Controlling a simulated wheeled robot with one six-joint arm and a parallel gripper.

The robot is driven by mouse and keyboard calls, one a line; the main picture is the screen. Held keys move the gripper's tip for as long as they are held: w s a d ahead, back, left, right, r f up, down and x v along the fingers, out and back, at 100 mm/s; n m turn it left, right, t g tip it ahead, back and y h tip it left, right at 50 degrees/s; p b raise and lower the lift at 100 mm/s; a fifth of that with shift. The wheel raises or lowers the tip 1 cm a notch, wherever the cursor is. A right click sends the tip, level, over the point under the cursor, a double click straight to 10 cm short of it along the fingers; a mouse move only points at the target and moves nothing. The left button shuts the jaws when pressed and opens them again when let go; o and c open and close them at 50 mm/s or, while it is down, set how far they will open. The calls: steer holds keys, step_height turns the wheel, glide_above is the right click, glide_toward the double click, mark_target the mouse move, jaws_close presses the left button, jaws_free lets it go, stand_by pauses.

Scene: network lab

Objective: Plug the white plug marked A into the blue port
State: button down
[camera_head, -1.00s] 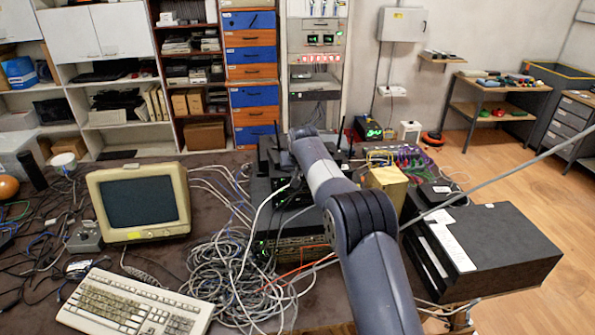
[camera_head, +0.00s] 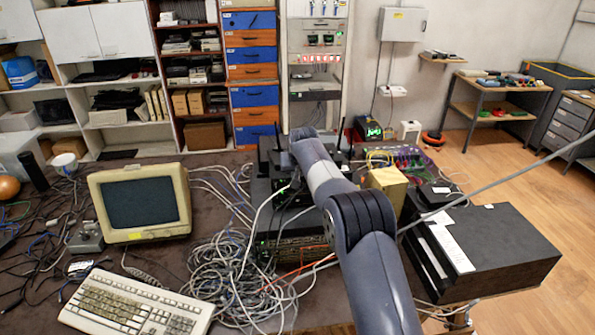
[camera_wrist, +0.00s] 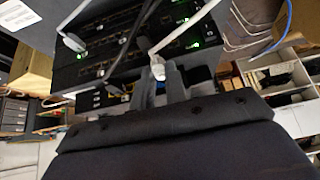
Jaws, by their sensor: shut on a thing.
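In the wrist view, my gripper (camera_wrist: 159,78) is shut on a white plug (camera_wrist: 157,68) with a pale cable running up from it. The plug is close in front of a stack of black network devices (camera_wrist: 115,58). I cannot read a letter on the plug, nor tell whether it touches a port. Another white plug (camera_wrist: 72,42) sits at the devices on the left. I cannot make out the blue port clearly. In the head view, my arm covers the gripper and the plug.
The black devices (camera_head: 262,185) stand on a cable-covered table. A tangled heap of grey cables (camera_head: 230,270) lies in front, beside an old monitor (camera_head: 140,203) and keyboard (camera_head: 137,303). A yellowish box (camera_head: 388,185) and a large black case (camera_head: 490,250) are to the right.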

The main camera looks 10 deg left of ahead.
steer(key=shift+w+a+p, duration=0.25)
steer(key=shift+w+p, duration=0.1)
steer(key=shift+w, duration=0.4)
stand_by(1.3)
steer(key=c, duration=1.3)
jaws_free()
steer(key=shift+c, duration=0.2)
steer(key=shift+r, duration=0.1)
steer(key=b+v, duration=0.3)
steer(key=v, duration=0.7)
steer(key=shift+s+r+b, duration=0.2)
steer(key=shift+b, duration=0.2)
steer(key=shift+d, duration=0.1)
steer(key=p+x, duration=0.4)
steer(key=x, duration=0.6)
steer(key=shift+w+f, duration=0.2)
steer(key=shift+f, duration=0.05)
steer(key=shift+s, duration=0.1)
steer(key=shift+s, duration=0.1)
steer(key=shift+f, duration=0.1)
